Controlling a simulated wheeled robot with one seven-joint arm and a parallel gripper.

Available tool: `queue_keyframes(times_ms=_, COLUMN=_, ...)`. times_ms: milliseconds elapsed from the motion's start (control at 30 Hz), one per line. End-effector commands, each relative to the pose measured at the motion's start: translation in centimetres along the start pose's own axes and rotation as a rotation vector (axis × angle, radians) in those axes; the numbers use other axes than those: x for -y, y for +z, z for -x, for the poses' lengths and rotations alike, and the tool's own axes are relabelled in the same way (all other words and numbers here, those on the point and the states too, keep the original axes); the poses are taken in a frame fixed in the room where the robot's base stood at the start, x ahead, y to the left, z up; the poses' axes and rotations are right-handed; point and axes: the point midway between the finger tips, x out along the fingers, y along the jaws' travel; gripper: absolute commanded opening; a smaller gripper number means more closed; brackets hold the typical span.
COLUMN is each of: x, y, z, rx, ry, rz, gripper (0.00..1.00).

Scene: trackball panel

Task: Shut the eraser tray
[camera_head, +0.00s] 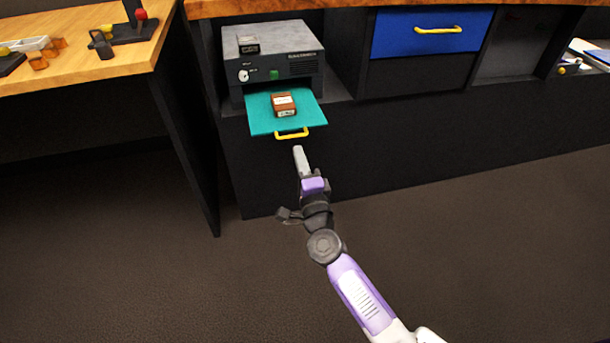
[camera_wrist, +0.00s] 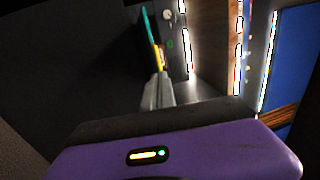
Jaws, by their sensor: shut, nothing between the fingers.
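The eraser tray (camera_head: 262,115) is a flat teal tray pulled out of the front of a dark grey box (camera_head: 272,57) labelled like a machine. It has a yellow handle (camera_head: 291,134) on its front edge. A brown and orange block with a pale label (camera_head: 283,103) lies on the tray. My gripper (camera_head: 298,150) is shut and empty, just in front of and below the yellow handle. In the wrist view, the gripper fingers (camera_wrist: 157,90) point at the yellow handle (camera_wrist: 159,57) and the tray edge (camera_wrist: 147,25). Whether they touch the handle I cannot tell.
The box stands in an open shelf bay under a wooden worktop (camera_head: 300,6). A blue drawer (camera_head: 410,38) with a yellow handle is to the right. A wooden table (camera_head: 85,55) with small parts is at the left. The floor in front is clear.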

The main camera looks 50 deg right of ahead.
Motion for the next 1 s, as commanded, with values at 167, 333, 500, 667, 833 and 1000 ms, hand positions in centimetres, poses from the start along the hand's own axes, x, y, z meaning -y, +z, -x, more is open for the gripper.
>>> queue_keyframes(times_ms=167, x=-0.1, y=0.0, z=-2.4, rx=0.0, ry=0.0, rz=-0.001, gripper=0.0)
queue_keyframes(times_ms=333, x=-0.1, y=0.0, z=-3.3, rx=0.001, ry=0.0, rz=0.001, gripper=0.0)
queue_keyframes(times_ms=500, x=0.0, y=0.0, z=-3.5, rx=0.001, ry=0.001, rz=0.001, gripper=0.0)
queue_keyframes(times_ms=667, x=0.0, y=0.0, z=-3.5, rx=0.001, ry=0.0, rz=0.001, gripper=0.0)
queue_keyframes(times_ms=833, x=-0.1, y=0.0, z=-3.9, rx=0.0, ry=0.0, rz=0.001, gripper=0.0)
queue_keyframes(times_ms=1000, x=-0.5, y=0.0, z=-5.7, rx=0.0, ry=-0.001, rz=0.001, gripper=0.0)
